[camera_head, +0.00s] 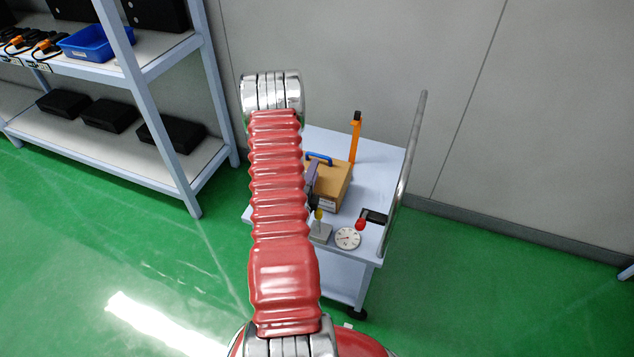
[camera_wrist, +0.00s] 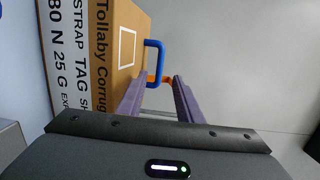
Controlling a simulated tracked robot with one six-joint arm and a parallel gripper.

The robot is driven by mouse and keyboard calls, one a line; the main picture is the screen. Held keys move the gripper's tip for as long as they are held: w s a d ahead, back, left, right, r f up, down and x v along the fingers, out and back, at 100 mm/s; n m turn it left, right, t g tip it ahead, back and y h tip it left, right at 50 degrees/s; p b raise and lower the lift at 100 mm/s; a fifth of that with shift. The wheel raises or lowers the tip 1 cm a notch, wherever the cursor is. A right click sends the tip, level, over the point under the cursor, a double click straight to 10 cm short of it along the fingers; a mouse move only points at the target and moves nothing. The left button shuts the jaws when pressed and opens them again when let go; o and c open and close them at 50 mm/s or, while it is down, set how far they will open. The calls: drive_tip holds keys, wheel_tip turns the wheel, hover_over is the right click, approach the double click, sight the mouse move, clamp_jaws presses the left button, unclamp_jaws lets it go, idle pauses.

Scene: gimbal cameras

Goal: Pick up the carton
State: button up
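The brown carton (camera_head: 335,190) stands on a cart, partly hidden behind my red arm. A blue handle (camera_head: 319,158) shows at its top. In the wrist view the carton (camera_wrist: 126,50), with a white printed label, fills the upper left. Its blue handle (camera_wrist: 161,58) stands out toward the middle, ahead of my fingertips. My gripper (camera_wrist: 159,82) is open, its two purple fingers apart with nothing clasped between them. In the head view my gripper (camera_head: 312,182) shows only in part, close to the carton's left side. I cannot tell whether it touches.
The cart (camera_head: 384,165) has a metal push rail (camera_head: 403,165) on its right. An upright orange-handled tool (camera_head: 356,138) stands behind the carton. A round dial (camera_head: 347,238) and a red-knobbed item (camera_head: 361,224) lie in front. Shelves (camera_head: 180,55) stand left; green floor is clear.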

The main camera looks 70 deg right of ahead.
drive_tip(key=shift+d, duration=0.25)
drive_tip(key=shift+d+f, duration=0.15)
drive_tip(key=shift+d, duration=1.15)
drive_tip(key=shift+d+f, duration=0.15)
drive_tip(key=shift+d, duration=1.15)
drive_tip(key=shift+c, duration=0.4)
clamp_jaws()
